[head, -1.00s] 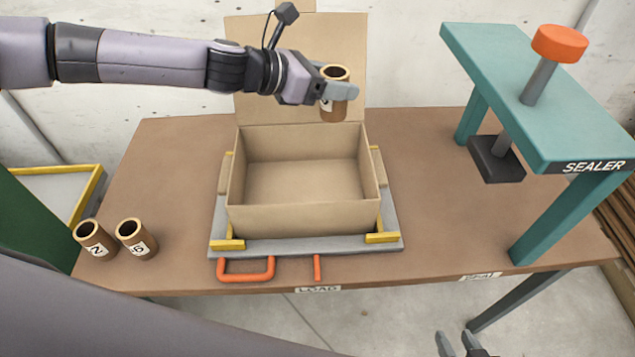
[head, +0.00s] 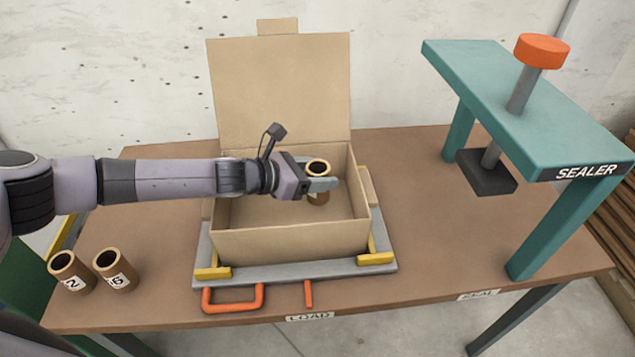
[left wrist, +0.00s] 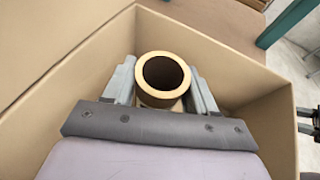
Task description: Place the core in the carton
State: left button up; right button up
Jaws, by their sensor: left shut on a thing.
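My left gripper (head: 320,186) is shut on a brown cardboard core (head: 318,168), held upright with its open end up. The core and gripper are over the right part of the open carton (head: 290,243), with the core's lower part below the rim level in the picture. Whether the core touches the carton floor cannot be told. In the left wrist view the core (left wrist: 163,78) sits between the two fingers, with carton walls (left wrist: 240,62) around it. My right gripper does not show in the head view; a dark gripper-like part (left wrist: 308,122) shows at the left wrist view's right edge.
Two more cores, marked 2 (head: 72,272) and 6 (head: 116,270), stand at the table's left front. The carton sits on a grey tray (head: 300,271) with yellow corners and an orange handle (head: 232,299). The teal sealer (head: 530,120) stands on the right. The carton's lid (head: 280,90) stands open behind.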

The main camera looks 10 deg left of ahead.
pick_arm(q)
jog(key=shift+f, duration=1.15)
jog(key=shift+f, duration=0.15)
jog(key=o, duration=1)
jog(key=shift+o, duration=0.2)
jog(key=shift+a+r, duration=0.15)
jog(key=shift+r, duration=0.05)
jog(key=v, duration=0.7)
jog(key=shift+s, duration=0.2)
